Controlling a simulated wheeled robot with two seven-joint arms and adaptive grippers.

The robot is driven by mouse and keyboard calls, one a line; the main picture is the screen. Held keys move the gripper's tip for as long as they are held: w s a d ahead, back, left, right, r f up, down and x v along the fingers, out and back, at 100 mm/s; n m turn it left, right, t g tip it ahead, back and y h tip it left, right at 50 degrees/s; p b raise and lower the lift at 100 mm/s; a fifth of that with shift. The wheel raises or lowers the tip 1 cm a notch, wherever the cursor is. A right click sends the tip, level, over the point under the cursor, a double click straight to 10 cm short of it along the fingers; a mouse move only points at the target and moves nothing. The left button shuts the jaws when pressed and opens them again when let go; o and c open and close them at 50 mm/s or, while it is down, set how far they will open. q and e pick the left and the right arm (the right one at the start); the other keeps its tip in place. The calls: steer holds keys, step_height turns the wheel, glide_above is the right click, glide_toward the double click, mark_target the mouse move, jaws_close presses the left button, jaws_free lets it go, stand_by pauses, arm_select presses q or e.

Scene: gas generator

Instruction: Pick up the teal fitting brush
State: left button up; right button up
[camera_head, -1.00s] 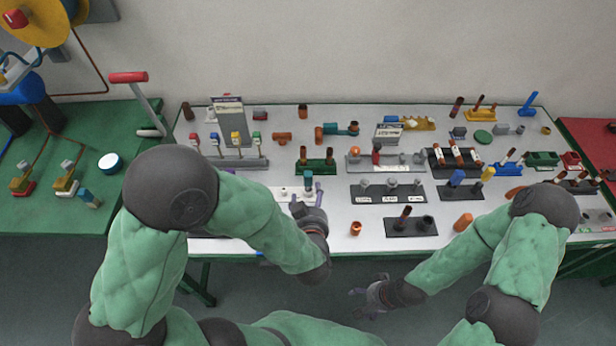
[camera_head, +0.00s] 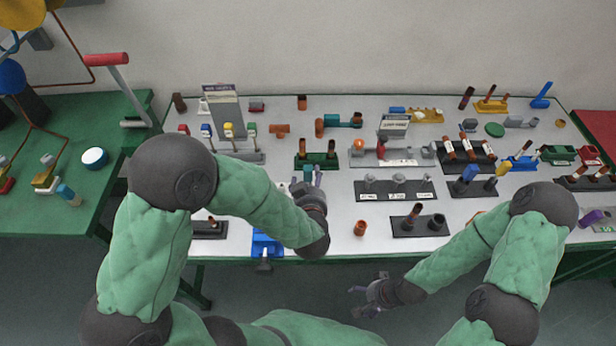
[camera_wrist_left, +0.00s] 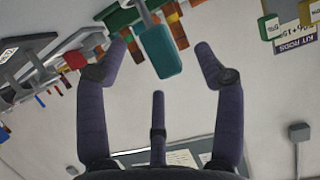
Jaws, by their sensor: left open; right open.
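The teal fitting brush (camera_wrist_left: 160,50) shows in the left wrist view as a teal block on a grey stem, at upper centre. In the head view a small teal-blue top (camera_head: 307,173), likely the same brush, stands at the tips of my left gripper. My left gripper (camera_wrist_left: 162,58) is open, with its purple fingertips to either side of the block's lower part and visible gaps on both sides. In the head view the left gripper (camera_head: 307,182) hides most of what stands below it. My right gripper (camera_head: 362,298) is open and empty, in front of the bench edge.
The white bench (camera_head: 320,225) is crowded with racks and fittings. A green rack (camera_head: 318,160) stands just behind the left gripper, and a blue vise (camera_head: 266,243) is at the front edge.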

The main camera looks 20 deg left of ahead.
mark_target(311, 177)
arm_select(q)
steer(key=b+x, duration=0.2)
steer(key=x, duration=0.2)
steer(key=shift+w+d+f, duration=0.15)
steer(key=shift+w+f, duration=0.05)
steer(key=shift+f, duration=0.05)
steer(key=shift+w, duration=0.35)
steer(key=c, duration=1.1)
